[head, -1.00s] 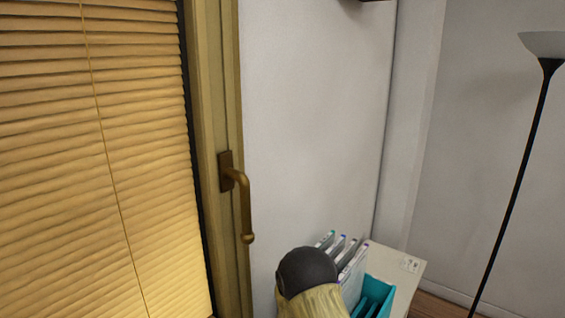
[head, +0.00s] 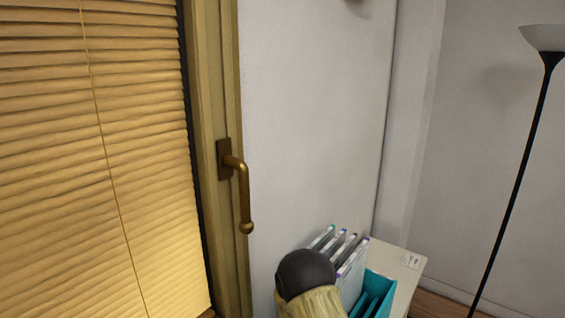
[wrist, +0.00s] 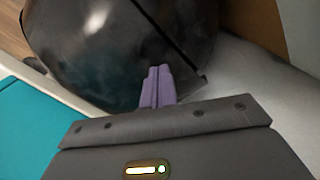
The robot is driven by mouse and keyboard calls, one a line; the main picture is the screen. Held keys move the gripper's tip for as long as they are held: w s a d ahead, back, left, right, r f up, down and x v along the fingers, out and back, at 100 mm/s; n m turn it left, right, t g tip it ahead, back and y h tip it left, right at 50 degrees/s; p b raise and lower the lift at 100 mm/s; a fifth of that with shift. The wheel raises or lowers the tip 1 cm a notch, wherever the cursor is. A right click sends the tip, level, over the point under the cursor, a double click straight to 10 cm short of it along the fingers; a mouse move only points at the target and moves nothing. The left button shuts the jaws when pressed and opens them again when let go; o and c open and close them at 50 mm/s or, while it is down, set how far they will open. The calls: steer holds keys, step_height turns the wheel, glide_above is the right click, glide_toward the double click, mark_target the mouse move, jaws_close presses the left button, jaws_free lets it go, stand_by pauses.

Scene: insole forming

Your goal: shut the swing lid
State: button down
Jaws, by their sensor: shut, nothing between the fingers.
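In the wrist view, a large dark, glossy, rounded body (wrist: 80,45) fills the upper middle. It looks like the part with the swing lid, but only a piece of it shows. A thin dark seam slants down across it to a small corner at its lower right. I cannot tell how far the lid is swung. My gripper (wrist: 158,72) has its purple fingers shut together with nothing between them. The fingertips overlap the dark surface; I cannot tell whether they touch it. The lid is not clearly visible in the head view.
A white table (head: 403,262) stands in the corner with upright folders (head: 350,262) and a teal holder (head: 374,295). A teal surface (wrist: 25,130) lies left in the wrist view. A brass-handled window frame (head: 228,100) stands left, a floor lamp (head: 520,165) right.

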step_height(320, 180, up, 12)
steer(key=p, duration=0.8)
steer(key=shift+p, duration=0.3)
steer(key=s+d+r+m+t, duration=0.1)
steer(key=s+d+r, duration=0.3)
steer(key=r, duration=0.4)
steer(key=s+d+r+m, duration=0.2)
steer(key=s+d+r, duration=0.2)
steer(key=r, duration=0.5)
steer(key=s+d+r+m+t, duration=0.1)
steer(key=s+d+r, duration=0.3)
steer(key=r, duration=0.4)
steer(key=shift+s+d+r+t, duration=0.2)
steer(key=shift+s+d+t, duration=0.1)
steer(key=shift+d, duration=0.45)
